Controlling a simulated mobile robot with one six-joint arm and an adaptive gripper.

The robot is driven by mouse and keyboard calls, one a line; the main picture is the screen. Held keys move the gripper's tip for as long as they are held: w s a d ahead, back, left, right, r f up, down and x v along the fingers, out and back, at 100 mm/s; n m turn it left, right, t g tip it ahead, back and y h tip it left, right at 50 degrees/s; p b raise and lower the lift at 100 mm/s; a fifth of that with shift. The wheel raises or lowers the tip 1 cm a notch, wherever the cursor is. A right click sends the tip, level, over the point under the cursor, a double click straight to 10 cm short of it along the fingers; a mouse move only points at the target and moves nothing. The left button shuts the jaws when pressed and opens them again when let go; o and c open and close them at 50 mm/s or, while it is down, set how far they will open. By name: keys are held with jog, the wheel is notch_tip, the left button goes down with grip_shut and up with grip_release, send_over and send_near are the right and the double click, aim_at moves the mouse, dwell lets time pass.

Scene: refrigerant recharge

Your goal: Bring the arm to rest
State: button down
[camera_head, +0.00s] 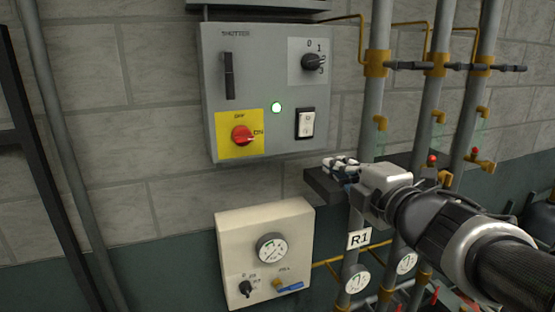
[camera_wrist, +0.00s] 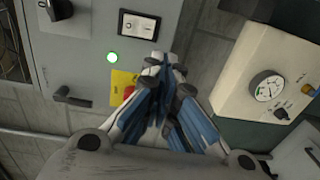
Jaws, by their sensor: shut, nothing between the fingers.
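My gripper (camera_head: 338,166) is shut and empty at the end of my arm, which reaches in from the right. It is in the air below and right of the grey control box (camera_head: 215,130). In the wrist view my gripper (camera_wrist: 165,68) shows its closed fingers between the grey box and the cream box. The fingers partly hide the yellow plate (camera_wrist: 118,82) and the red switch (camera_wrist: 130,92) there. In the head view the red switch (camera_head: 241,136) points toward ON, and a lamp (camera_head: 277,108) glows green.
Vertical pipes (camera_head: 425,110) with brass fittings stand behind my arm. An R1 label (camera_head: 359,239) is near the lower gauges. Bare wall (camera_head: 150,200) lies to the left.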

jog(key=s+d+f+m+g+h+b, duration=0.1)
jog(key=s+d+f+m+h+b, duration=0.15)
jog(key=f+m+b, duration=0.35)
jog(key=s+d+f+m+g+h+b, duration=0.2)
jog(key=s+f+m+h, duration=0.15)
jog(key=f, duration=0.35)
jog(key=s+d+f+m+g+h+b, duration=0.1)
jog(key=s+d+f+m+h+b, duration=0.15)
jog(key=f+m, duration=0.35)
jog(key=s+a+f+m+g+y+b, duration=0.1)
jog(key=s+a+f+m+g+b, duration=0.2)
jog(key=s+f, duration=0.6)
jog(key=s+a+f+m+g+y+b, duration=0.2)
jog(key=s+a+f+m+g+b, duration=0.1)
jog(key=s+f, duration=0.6)
notch_tip(320, 180, down, 2)
jog(key=shift+s+a+f+g+b, duration=0.3)
jog(key=shift+a+g+b, duration=0.35)
jog(key=shift+g+b, duration=0.3)
